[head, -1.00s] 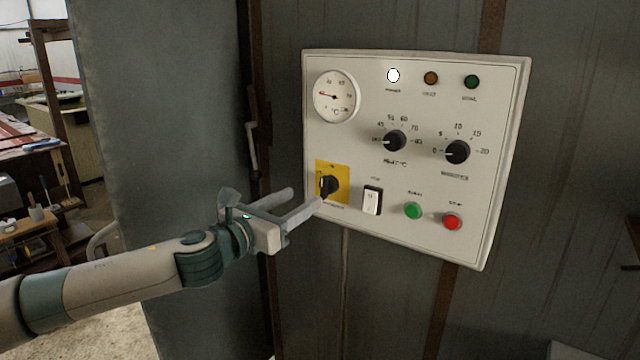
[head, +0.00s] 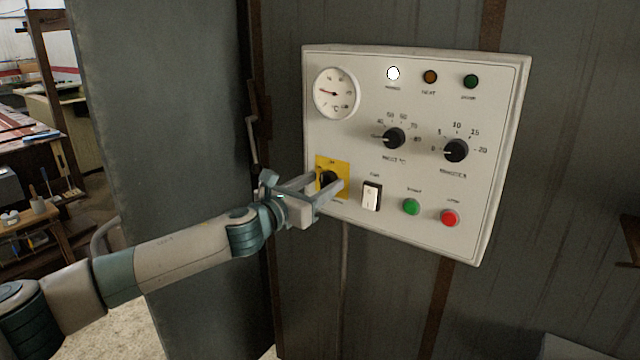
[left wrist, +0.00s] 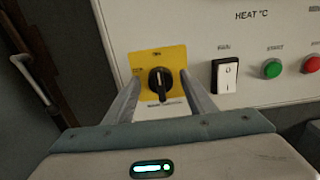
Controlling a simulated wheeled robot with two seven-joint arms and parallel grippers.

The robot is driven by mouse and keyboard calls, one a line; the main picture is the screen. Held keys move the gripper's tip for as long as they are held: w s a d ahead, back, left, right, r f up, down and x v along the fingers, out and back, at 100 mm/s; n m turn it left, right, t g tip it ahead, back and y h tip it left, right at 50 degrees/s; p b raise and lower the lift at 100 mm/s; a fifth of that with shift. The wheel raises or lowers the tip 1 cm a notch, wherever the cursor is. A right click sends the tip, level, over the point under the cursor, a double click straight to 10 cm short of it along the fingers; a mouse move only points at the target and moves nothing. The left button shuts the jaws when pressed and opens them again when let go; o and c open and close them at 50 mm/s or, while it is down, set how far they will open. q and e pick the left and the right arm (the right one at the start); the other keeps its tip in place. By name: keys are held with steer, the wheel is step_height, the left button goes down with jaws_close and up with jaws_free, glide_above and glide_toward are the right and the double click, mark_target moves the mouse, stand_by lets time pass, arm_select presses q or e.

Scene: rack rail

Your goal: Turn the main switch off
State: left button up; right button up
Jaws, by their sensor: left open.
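The main switch is a black rotary knob (head: 327,178) on a yellow plate (head: 345,168) at the lower left of the white control panel. In the left wrist view the knob (left wrist: 160,83) has its pale pointer line upright, toward the plate's top. My left gripper (head: 328,183) is open, its two fingers reaching toward the plate. In the left wrist view its fingers (left wrist: 158,90) stand on either side of the knob, with a gap on each side. In the head view the fingers partly hide the knob. My right gripper is in neither view.
The panel (head: 415,107) also carries a gauge (head: 337,94), two black dials, a lit white lamp (head: 393,73), a white rocker switch (head: 371,196) close right of the yellow plate, and green (head: 411,206) and red (head: 450,217) buttons. A grey door stands left.

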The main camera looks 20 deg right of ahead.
arm_select(q)
steer(key=c, duration=1)
